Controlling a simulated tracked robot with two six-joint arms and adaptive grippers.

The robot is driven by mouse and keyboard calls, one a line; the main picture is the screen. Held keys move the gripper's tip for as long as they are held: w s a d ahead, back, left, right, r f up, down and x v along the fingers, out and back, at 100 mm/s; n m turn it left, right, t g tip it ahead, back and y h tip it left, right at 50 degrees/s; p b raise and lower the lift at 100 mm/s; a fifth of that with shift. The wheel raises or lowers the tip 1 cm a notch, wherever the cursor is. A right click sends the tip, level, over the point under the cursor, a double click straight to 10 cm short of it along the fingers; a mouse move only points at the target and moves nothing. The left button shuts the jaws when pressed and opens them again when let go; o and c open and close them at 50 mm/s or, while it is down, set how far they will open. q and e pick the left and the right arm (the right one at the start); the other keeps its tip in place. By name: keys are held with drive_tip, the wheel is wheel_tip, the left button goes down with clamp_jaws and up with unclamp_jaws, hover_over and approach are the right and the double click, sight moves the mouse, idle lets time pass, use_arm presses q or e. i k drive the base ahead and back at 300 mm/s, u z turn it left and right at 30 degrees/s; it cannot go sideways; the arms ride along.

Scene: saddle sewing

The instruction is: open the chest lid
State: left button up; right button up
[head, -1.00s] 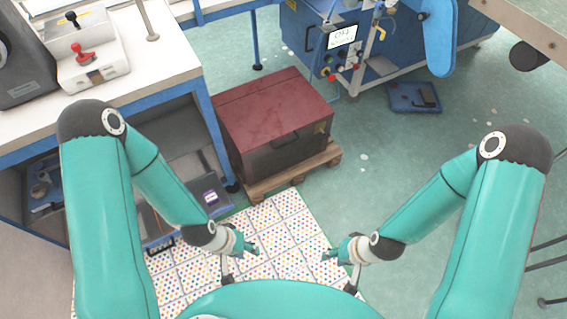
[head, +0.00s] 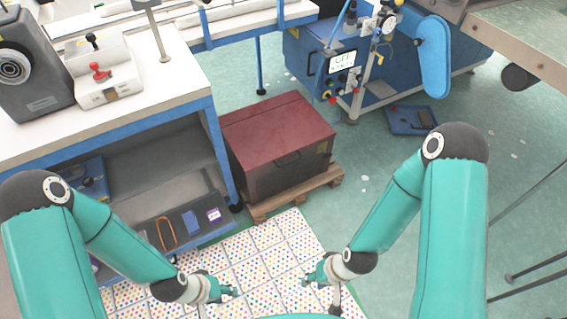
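The chest (head: 290,170) is a dark brown box with a reddish lid (head: 275,126), standing on a wooden pallet at the middle of the head view. Its lid is closed. A dark handle (head: 288,158) shows on its front face. My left gripper (head: 234,291) is in front of the chest, low in the view, apart from it. My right gripper (head: 306,281) is also low in the view, to the right of the left one and apart from the chest. Both grippers are small here, and their finger opening is not clear. Nothing is seen in either.
A workbench (head: 190,115) with blue edging stands close left of the chest. A blue machine (head: 335,75) with a screen stands behind it. The pallet (head: 300,195) juts out below the chest. A dotted mat (head: 265,245) covers the floor in front.

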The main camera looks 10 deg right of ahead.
sight(260, 141)
drive_tip(key=u, duration=0.1)
drive_tip(key=i, duration=1)
drive_tip(key=z, duration=0.1)
